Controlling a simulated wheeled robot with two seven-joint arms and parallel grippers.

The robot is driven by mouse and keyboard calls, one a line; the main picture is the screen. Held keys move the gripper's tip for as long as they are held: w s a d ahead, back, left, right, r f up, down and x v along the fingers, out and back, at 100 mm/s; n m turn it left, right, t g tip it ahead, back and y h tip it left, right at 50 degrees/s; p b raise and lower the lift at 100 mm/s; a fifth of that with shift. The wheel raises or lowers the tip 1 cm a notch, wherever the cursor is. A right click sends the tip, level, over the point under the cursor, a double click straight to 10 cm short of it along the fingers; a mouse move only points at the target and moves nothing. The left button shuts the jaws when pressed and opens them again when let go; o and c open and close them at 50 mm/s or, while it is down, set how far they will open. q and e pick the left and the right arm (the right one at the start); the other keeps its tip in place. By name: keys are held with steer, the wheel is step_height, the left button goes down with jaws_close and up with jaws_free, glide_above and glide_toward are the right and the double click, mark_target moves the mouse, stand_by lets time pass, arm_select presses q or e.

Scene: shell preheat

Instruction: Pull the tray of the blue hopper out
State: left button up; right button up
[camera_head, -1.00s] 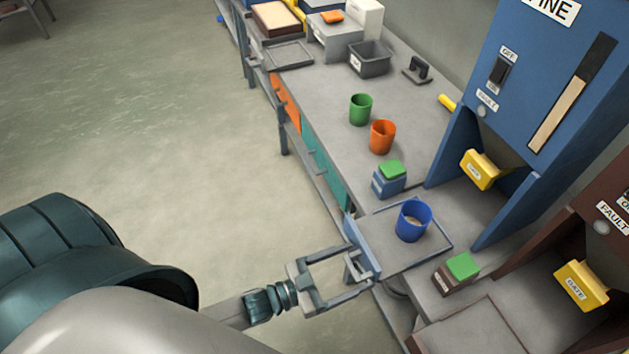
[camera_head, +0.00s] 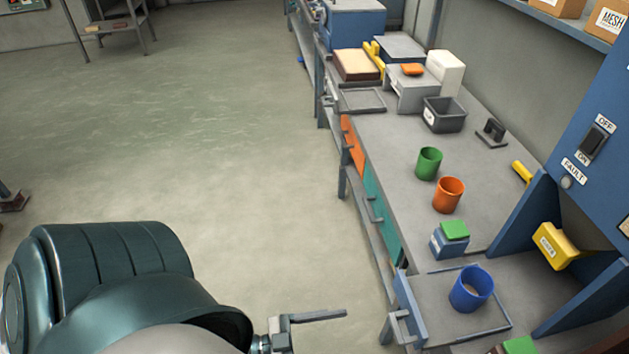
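The blue hopper (camera_head: 597,135) stands at the right edge, partly cut off. Its tray (camera_head: 440,287) extends out below the hopper, with its blue front panel (camera_head: 411,308) past the bench's front edge. A grey handle (camera_head: 395,329) is on that panel. A blue cup (camera_head: 472,289) stands upright on the tray. My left gripper (camera_head: 330,334) is at the bottom edge, left of the handle and apart from it. One finger shows, set off to one side of the palm; the other is below the frame. It looks open, with nothing seen in it. My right gripper is out of view.
A blue box with a green top (camera_head: 450,239) stands just beyond the tray. An orange cup (camera_head: 448,195), a green cup (camera_head: 428,163) and a grey bin (camera_head: 444,114) stand farther along the bench. The floor (camera_head: 220,170) left of the bench is clear.

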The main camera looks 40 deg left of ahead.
arm_select(q)
steer(key=shift+b+v, duration=0.45)
steer(key=shift+v, duration=2.1)
steer(key=s+a+f+n+g+y, duration=0.1)
steer(key=a+f+g+y, duration=0.15)
steer(key=f, duration=0.85)
steer(key=s+a+f+n+g+y, duration=0.1)
steer(key=a+f+y, duration=0.2)
steer(key=f, duration=0.9)
steer(key=s+a+f+n+g+y, duration=0.1)
steer(key=a+f+n+g+y, duration=0.15)
steer(key=f, duration=0.85)
steer(key=s+d+f+g+y, duration=0.1)
steer(key=s+d+f+g, duration=0.1)
steer(key=s+f, duration=0.6)
steer(key=s+d+f+g+y, duration=0.1)
steer(key=s+d+f+g, duration=0.2)
steer(key=s+f+g, duration=0.2)
steer(key=s+f, duration=0.3)
steer(key=s, duration=0.1)
steer(key=shift+s+d+f+y, duration=0.2)
steer(key=shift+s+y, duration=0.1)
steer(key=shift+s, duration=0.05)
